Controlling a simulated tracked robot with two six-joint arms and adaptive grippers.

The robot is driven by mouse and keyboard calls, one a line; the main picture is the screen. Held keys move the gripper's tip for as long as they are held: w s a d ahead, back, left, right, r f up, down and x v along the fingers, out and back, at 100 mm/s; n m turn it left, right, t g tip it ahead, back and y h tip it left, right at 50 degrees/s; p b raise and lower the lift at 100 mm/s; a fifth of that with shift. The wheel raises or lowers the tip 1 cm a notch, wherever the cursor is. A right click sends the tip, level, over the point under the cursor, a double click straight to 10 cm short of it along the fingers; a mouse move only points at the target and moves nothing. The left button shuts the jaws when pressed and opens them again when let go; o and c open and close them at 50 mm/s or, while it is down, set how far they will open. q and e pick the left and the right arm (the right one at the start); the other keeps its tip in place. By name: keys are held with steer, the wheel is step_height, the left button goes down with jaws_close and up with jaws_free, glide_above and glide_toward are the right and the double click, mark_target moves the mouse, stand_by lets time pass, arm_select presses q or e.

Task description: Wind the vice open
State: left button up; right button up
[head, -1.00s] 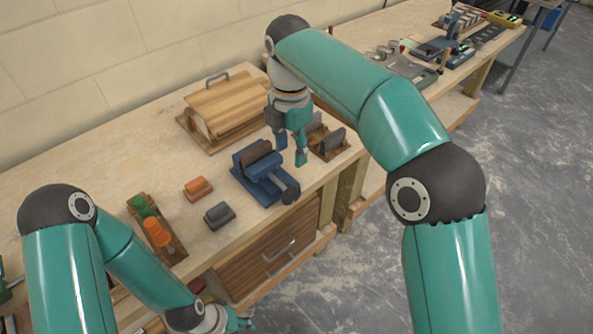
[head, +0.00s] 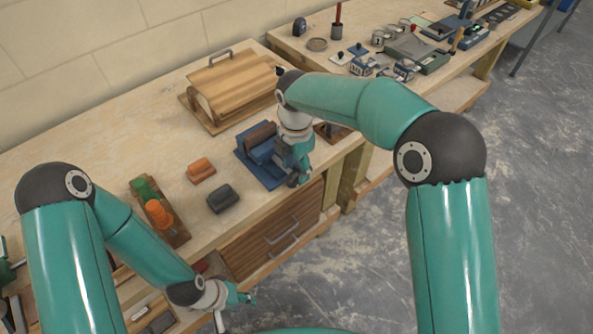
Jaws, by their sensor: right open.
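The blue vice (head: 258,150) stands on the wooden bench near its front edge, with a dark brown block between or at its jaws. Its dark handle end (head: 292,181) shows just below my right gripper. My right gripper (head: 297,168) points down at the front of the vice, over the screw and handle end, and hides part of them. It is open; whether its fingers touch the handle cannot be told. My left gripper (head: 243,297) is low in front of the bench, away from the vice, and is too small to read.
An orange block (head: 201,170) and a dark grey block (head: 222,199) lie left of the vice. A wooden rack (head: 172,228) holds green and orange items. A wooden box with a handle (head: 230,90) stands behind. Drawers (head: 270,240) are below the bench front.

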steer(key=shift+f, duration=1.2)
jaws_close()
